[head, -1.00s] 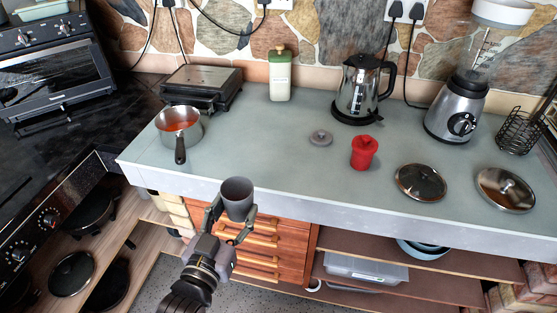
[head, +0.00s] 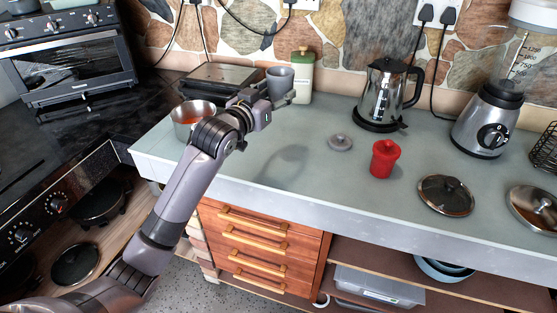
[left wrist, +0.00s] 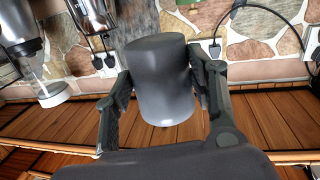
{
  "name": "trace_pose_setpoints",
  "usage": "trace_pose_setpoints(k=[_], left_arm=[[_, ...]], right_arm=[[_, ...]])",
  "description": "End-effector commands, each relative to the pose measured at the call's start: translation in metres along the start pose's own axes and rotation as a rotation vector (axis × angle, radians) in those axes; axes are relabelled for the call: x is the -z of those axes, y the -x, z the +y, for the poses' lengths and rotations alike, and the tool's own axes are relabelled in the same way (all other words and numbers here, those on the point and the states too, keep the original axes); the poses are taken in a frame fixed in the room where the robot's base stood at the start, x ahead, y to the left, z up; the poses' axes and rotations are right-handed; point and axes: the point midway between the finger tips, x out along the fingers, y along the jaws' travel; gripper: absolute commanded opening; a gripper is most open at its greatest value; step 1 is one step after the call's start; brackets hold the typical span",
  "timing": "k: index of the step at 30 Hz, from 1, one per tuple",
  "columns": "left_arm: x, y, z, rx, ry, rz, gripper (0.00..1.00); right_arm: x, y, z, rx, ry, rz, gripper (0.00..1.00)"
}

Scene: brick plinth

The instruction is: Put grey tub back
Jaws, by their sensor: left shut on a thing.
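The grey tub (head: 279,79) is in my left gripper (head: 273,96), held above the back of the counter. It also shows in the left wrist view (left wrist: 160,80), with one finger on each side of it. In the head view it is in front of part of the green-and-cream bottle; I cannot tell the gap between them. A grey lid with a knob (head: 340,143) lies on the counter below and to the right of the tub. My right gripper is not in view.
A saucepan (head: 190,115), a dark grill (head: 210,82) and the bottle (head: 301,75) are at the left and back. The front middle counter (head: 250,175) is clear.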

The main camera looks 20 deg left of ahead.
Motion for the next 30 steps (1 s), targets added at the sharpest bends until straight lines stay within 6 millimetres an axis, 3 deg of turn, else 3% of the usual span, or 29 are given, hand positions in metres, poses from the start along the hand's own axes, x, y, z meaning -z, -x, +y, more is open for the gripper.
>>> trace_pose_setpoints(k=[12,16,30], left_arm=[[-0.111,-0.005,-0.003,0.0,0.001,-0.009,0.16],[-0.134,-0.007,-0.004,-0.001,0.001,-0.004,0.16],[-0.188,-0.01,-0.006,-0.001,-0.001,-0.003,0.16]], right_arm=[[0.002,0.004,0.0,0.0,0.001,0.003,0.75],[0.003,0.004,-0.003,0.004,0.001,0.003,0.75],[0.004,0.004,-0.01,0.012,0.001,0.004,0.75]])
